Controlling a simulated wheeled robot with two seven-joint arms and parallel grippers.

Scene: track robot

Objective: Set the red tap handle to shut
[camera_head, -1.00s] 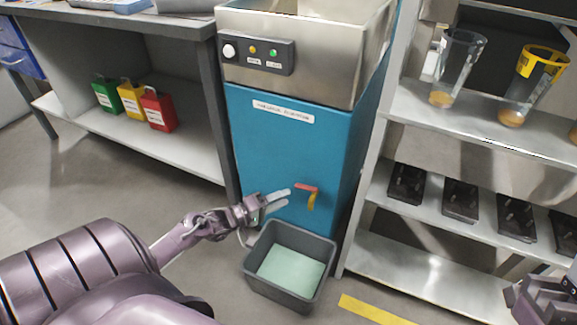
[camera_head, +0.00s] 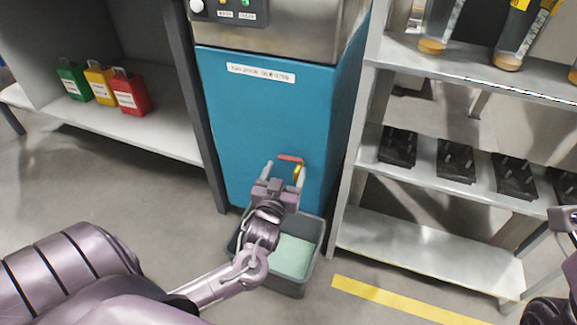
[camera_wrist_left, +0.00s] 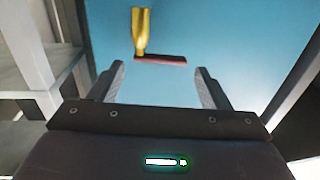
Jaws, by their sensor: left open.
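The red tap handle (camera_head: 290,158) is a short bar lying roughly crosswise at the top of a yellow tap (camera_head: 298,172) on the front of a blue cabinet (camera_head: 265,125). My left gripper (camera_head: 284,168) is open in front of the tap, its fingers pointing at the cabinet. In the left wrist view, the red handle (camera_wrist_left: 160,59) lies just beyond and between the open fingertips (camera_wrist_left: 160,70), with no contact visible. The yellow tap (camera_wrist_left: 141,30) extends upward in that view. Only part of my right arm shows at the right edge; its fingers cannot be made out.
A dark grey bin (camera_head: 312,265) with a pale green bottom stands on the floor below the tap, partly hidden by my left arm. A metal shelf rack (camera_head: 415,240) stands close on the right. A bench with green, yellow and red boxes (camera_head: 130,92) is left.

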